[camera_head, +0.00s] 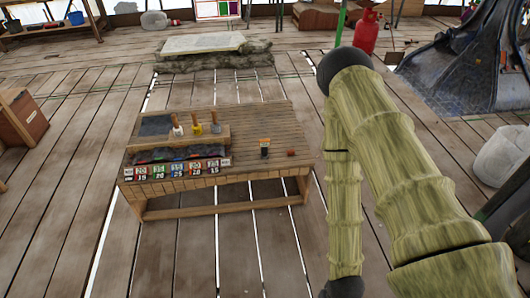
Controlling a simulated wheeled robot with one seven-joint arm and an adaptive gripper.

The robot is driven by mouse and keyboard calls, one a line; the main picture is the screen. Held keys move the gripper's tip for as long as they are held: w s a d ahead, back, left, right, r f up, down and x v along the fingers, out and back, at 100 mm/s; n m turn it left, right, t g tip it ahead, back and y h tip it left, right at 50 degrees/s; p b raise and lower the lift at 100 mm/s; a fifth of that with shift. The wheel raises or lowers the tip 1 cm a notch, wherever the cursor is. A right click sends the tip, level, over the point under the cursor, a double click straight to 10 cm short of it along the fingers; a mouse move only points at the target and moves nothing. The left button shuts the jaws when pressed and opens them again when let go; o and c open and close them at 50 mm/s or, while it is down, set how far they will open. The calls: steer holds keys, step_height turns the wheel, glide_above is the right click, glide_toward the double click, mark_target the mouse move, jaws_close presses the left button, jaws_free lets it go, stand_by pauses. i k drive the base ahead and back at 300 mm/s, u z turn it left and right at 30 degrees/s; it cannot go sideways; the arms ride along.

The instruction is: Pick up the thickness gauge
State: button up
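A low wooden table (255,117) stands on the plank floor at the middle of the head view. A small dark object with a pale and orange top (265,147) stands near its front right. A small reddish-brown piece (291,153) lies to the right of that. I cannot tell for sure which item is the thickness gauge; the things are too small. My arm comes in from the right and bends down to a dark joint at the bottom edge. My gripper is not in view, and I cannot see it touching anything on the table.
A wooden rack (180,140) with several handled tools stands on the table's left half. Colored number cards (178,170) line its front. A red gas cylinder (366,32) and a white sack (503,156) stand at right.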

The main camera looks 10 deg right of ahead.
mark_target(263, 144)
steer(key=z, duration=0.05)
steer(key=k, duration=0.4)
steer(key=u, duration=0.85)
steer(key=i, duration=2.25)
steer(key=z, duration=1.25)
steer(key=i, duration=0.35)
steer(key=z, duration=0.2)
